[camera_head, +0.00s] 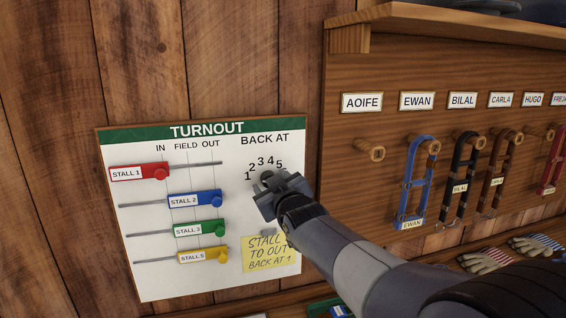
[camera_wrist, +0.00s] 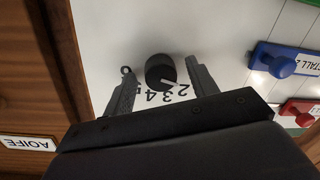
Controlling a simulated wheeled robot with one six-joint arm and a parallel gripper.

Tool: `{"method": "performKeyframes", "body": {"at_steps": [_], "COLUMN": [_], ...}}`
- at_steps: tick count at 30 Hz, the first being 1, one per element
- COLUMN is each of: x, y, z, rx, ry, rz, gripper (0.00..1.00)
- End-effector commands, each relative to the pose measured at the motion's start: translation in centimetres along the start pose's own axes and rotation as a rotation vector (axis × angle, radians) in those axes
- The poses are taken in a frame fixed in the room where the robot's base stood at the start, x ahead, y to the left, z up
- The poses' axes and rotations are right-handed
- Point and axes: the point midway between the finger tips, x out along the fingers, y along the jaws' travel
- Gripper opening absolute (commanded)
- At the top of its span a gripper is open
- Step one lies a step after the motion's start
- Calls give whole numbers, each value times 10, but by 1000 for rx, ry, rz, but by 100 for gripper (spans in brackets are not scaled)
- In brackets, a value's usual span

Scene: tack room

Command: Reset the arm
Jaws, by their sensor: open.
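My gripper (camera_head: 272,187) is at the dial area of the white TURNOUT board (camera_head: 150,275) in the head view. In the wrist view my gripper (camera_wrist: 158,66) is open, with one finger on either side of the black dial knob (camera_wrist: 158,68). Gaps show between the fingers and the knob. The knob's white pointer slants towards the 2 and 3; I cannot tell exactly which. In the head view the arm hides most of the dial and part of the yellow note (camera_head: 270,262).
The red slider (camera_head: 140,172) is at the left; the blue (camera_head: 195,199), green (camera_head: 200,229) and yellow (camera_head: 203,256) sliders are farther right. A wooden rack with name labels, pegs (camera_head: 370,150) and hanging halters (camera_head: 415,180) stands right of the board. Gloves (camera_head: 487,260) lie below.

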Motion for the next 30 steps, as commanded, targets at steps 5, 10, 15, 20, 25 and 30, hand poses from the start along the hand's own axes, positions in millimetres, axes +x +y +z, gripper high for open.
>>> {"method": "performKeyframes", "body": {"at_steps": [5,10,15,20,25,30], "x": [0,0,0,0,0,-2], "y": [1,1,0,0,1,6], "z": [-2,-1,0,1,1,6], "rx": [88,134,149,148,149,155], "ry": [4,8,10,10,6,-19], "rz": [-3,-4,-4,-4,-3,2], "gripper": [55,55,55,55,55,55]}}
